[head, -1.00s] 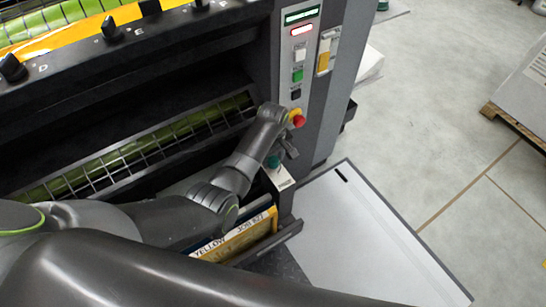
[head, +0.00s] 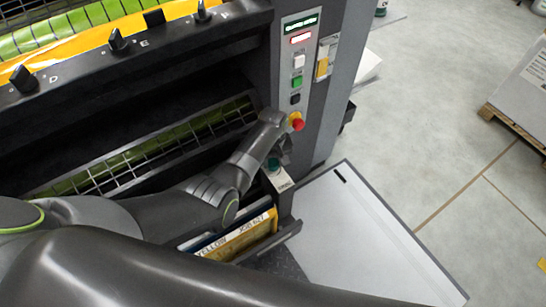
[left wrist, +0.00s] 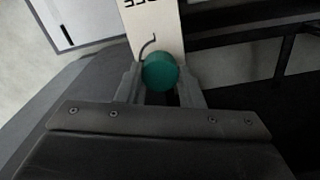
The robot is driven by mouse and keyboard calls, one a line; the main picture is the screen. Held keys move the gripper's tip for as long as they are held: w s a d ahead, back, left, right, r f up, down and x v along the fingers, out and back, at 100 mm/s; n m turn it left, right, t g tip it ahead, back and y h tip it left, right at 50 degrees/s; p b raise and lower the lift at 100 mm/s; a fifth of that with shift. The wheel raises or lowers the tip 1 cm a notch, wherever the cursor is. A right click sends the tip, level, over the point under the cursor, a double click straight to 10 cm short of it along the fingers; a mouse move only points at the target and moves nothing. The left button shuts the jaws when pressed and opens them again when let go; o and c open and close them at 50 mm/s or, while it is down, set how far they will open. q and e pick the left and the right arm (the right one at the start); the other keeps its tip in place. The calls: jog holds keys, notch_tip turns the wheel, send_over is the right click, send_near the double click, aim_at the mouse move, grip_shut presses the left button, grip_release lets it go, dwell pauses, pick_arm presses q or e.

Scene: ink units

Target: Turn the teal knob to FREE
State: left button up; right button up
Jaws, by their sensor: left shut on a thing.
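The teal knob (head: 274,164) sits low on the press's right side panel, on a pale label plate (head: 279,181). In the left wrist view the knob (left wrist: 160,72) is round and lies between the two fingers of my left gripper (left wrist: 160,88), which is shut on it. The plate (left wrist: 155,25) behind it bears a dark curved line and partly cut-off lettering that ends in what looks like EE. In the head view my left wrist hides most of the left gripper (head: 279,156). Which way the knob points is not clear. My right gripper is not in view.
A red stop button (head: 296,122) on a yellow base is close beside my left wrist, below several panel buttons. A barred guard (head: 130,165) runs behind the arm. A yellow folder (head: 240,238) stands in a holder below. A pale flat panel (head: 350,230) lies at right.

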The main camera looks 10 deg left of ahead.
pick_arm(q)
jog(key=m+p, duration=0.2)
jog(key=m, duration=0.1)
jog(key=shift+r, duration=0.15)
jog(key=m+p, duration=0.1)
jog(key=m, duration=0.2)
jog(key=m+p, duration=0.1)
jog(key=m, duration=0.4)
jog(key=shift+m+p, duration=0.35)
jog(key=shift+m, duration=2.15)
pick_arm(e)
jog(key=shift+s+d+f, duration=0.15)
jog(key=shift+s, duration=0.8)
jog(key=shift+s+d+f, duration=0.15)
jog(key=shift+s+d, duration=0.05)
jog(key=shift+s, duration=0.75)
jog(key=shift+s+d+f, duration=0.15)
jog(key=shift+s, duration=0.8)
pick_arm(q)
jog(key=shift+m, duration=0.3)
jog(key=o, duration=1)
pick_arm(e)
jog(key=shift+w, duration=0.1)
